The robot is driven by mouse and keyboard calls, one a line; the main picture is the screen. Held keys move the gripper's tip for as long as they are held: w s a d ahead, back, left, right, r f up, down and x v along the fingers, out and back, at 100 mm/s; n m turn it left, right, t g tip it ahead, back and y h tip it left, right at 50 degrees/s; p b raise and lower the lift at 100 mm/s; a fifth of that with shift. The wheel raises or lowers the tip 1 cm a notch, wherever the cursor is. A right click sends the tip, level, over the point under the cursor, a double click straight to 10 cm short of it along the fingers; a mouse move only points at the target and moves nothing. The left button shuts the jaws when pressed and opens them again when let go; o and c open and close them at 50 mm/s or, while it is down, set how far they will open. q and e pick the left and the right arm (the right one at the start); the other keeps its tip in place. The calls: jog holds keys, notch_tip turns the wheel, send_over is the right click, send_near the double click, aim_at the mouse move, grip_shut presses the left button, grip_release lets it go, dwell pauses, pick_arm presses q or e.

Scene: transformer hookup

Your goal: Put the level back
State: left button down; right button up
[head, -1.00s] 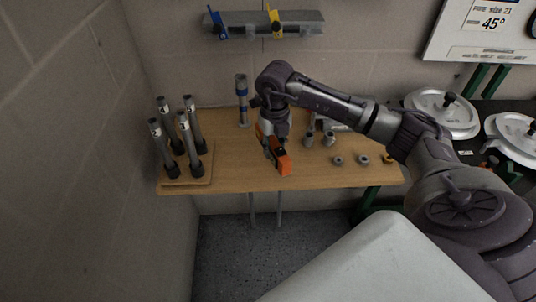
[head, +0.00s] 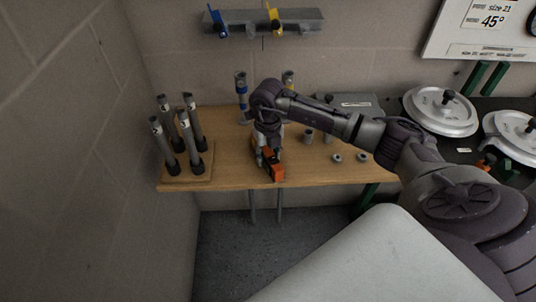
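The level is an orange bar (head: 275,172) over the middle of the wooden bench, close to its front edge. My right gripper (head: 266,158) is above it with its fingers down around the bar, and it looks shut on it. The fingers and wrist hide the middle of the bar. I cannot tell whether the bar touches the bench top. My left gripper is not in view.
The wooden bench (head: 226,172) has a stand of several dark-ended tubes (head: 184,140) at left. A blue-banded post (head: 241,95) stands behind. Small grey fittings (head: 337,158) and a grey box (head: 358,104) are at right. A rack (head: 290,19) hangs on the wall.

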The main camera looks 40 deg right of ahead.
aim_at(268, 151)
jog(key=shift+o, duration=0.4)
jog(key=shift+r, duration=0.1)
jog(key=shift+r, duration=0.2)
notch_tip(268, 151, up, 12)
jog(key=b, duration=0.1)
jog(key=shift+f+b, duration=0.15)
jog(key=shift+b, duration=0.2)
